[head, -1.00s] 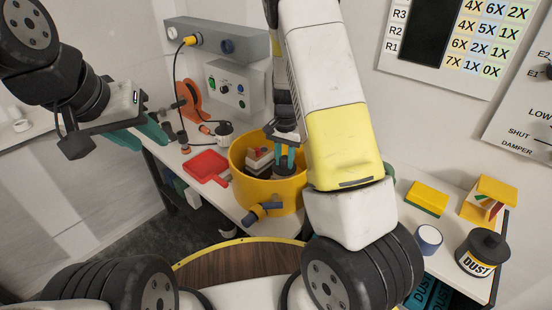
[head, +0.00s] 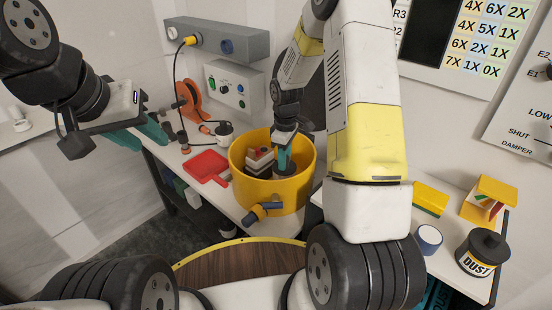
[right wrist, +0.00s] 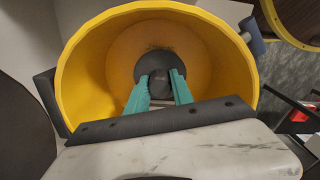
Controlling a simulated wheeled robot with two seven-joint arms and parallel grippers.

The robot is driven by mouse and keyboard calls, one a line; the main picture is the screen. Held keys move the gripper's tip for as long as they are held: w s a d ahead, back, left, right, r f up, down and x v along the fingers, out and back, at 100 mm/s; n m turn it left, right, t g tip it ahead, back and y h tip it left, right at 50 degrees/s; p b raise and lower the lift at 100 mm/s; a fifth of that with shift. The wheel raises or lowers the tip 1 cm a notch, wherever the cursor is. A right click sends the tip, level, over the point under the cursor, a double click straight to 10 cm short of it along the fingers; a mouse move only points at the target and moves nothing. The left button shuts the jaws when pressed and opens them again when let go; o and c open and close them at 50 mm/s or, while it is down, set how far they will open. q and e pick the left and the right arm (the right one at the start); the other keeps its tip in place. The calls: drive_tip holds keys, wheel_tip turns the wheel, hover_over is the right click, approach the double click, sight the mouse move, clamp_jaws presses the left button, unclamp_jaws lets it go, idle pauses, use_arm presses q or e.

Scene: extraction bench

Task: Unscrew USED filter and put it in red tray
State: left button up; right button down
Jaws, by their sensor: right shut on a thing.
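A yellow round housing (head: 300,190), open at the top, stands on the bench. My right gripper (head: 284,164) reaches down into it. In the right wrist view, its teal fingers (right wrist: 160,88) are shut on the middle of a dark round filter (right wrist: 158,66) at the housing's bottom. The filter's marking cannot be read, and its underside is hidden. The red tray (head: 207,167) lies flat and empty on the bench, left of the housing. My left gripper (head: 143,134) is open and empty, up at the left, away from the housing.
A DUST can (head: 480,254), a white-topped cylinder (head: 428,238) and a yellow-green sponge (head: 430,198) stand at right.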

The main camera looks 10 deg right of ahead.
drive_tip(key=n, duration=0.9)
drive_tip(key=c, duration=1.1)
unclamp_jaws()
